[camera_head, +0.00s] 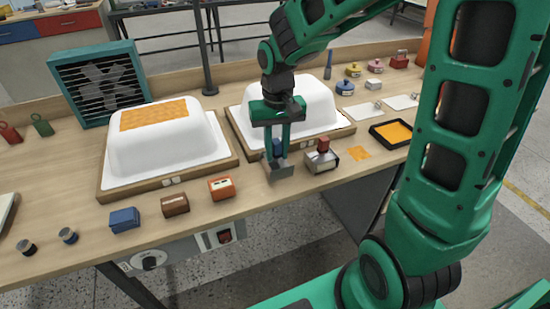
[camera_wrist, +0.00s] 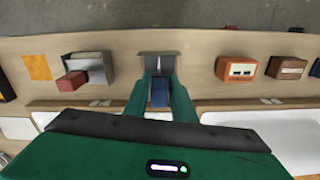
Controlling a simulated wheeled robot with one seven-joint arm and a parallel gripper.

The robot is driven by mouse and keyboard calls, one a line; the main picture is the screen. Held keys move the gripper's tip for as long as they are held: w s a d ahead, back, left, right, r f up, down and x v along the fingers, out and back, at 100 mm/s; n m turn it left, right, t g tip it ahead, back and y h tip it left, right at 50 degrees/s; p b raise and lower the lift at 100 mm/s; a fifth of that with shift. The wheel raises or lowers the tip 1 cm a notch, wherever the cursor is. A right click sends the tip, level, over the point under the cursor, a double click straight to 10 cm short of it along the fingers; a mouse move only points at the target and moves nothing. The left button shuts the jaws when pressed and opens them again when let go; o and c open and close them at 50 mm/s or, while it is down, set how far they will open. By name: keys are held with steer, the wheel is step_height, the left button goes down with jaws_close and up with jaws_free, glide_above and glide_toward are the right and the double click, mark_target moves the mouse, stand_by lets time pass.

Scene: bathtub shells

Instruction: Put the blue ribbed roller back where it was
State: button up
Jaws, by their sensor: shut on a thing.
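My gripper (camera_head: 277,157) is shut on a blue block-like part, the blue ribbed roller (camera_wrist: 159,97), which shows between the two green fingers in the wrist view. In the head view only a small blue patch of it shows between the fingers; its ribs cannot be made out. A grey metal holder (camera_head: 284,173) is right at the fingertips, on the front of the bench. It also shows beyond the fingertips in the wrist view (camera_wrist: 159,61). I cannot tell whether the roller touches or sits in this holder, as the fingers hide the contact.
A similar metal holder with a red-handled roller (camera_head: 323,146) stands close to the right. An orange box (camera_head: 222,188) is to the left. A white tub shell (camera_head: 315,103) on a wooden base is just behind my gripper. An orange-filled tray (camera_head: 393,133) lies farther right.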

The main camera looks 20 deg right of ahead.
mark_target(276, 160)
steer(key=shift+f, duration=1.6)
steer(key=o, duration=1)
steer(key=shift+f, duration=0.1)
step_height(276, 160, up, 12)
steer(key=shift+r, duration=0.1)
steer(key=s+d+f+m, duration=0.1)
steer(key=s+d, duration=0.4)
steer(key=s, duration=0.2)
steer(key=s+d+f+m, duration=0.1)
steer(key=s+d+m, duration=0.1)
steer(key=s+d, duration=0.4)
steer(key=s+d+f+m, duration=0.1)
steer(key=s+d, duration=0.5)
steer(key=s, duration=0.4)
steer(key=shift+d+m, duration=0.2)
steer(key=shift+m, duration=0.1)
